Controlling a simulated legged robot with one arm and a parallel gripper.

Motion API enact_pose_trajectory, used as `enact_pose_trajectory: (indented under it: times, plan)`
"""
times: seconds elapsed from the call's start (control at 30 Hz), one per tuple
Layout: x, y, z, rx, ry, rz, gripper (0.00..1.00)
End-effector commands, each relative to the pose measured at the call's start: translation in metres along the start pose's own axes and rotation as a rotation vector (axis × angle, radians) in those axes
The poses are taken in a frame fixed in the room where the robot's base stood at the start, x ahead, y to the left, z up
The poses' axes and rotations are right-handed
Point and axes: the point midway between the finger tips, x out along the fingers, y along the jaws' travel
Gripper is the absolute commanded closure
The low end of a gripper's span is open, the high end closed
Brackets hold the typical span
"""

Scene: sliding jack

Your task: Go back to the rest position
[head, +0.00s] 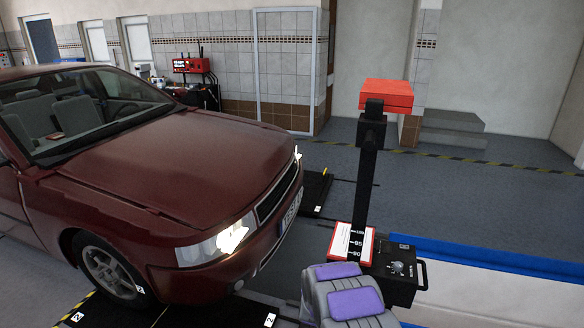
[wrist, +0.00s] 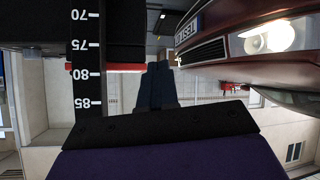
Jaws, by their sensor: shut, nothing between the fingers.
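My gripper (wrist: 157,92) shows in the wrist view as a dark shape in the middle, behind a black bar and a broad purple surface. It is shut and empty. In the head view, my grey arm with purple pads (head: 350,290) is at the bottom centre, in front of the black column (head: 366,190). The column stands upright, with a red block on top (head: 386,95) and number marks near its base. The marked scale (wrist: 87,75) also shows upside down at the left of the wrist view. My gripper appears apart from it.
A dark red car (head: 180,150) fills the left, its lit headlight facing the column. A black box with a handle (head: 400,270) sits right of the column base. A blue-edged white platform (head: 470,285) lies at right. Grey floor (head: 480,185) is open behind.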

Motion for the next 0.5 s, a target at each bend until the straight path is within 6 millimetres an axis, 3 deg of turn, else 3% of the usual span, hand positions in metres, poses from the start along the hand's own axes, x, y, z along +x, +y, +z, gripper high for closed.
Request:
enact_pose_trajectory:
  times: [0.03,0.2,0.5]
  plan:
    - [-0.012,0.002,-0.012,0.011,-0.021,-0.016,1.00]
    - [-0.054,0.003,-0.035,0.035,-0.120,-0.079,1.00]
    - [-0.147,0.012,-0.057,0.057,-0.306,-0.168,1.00]
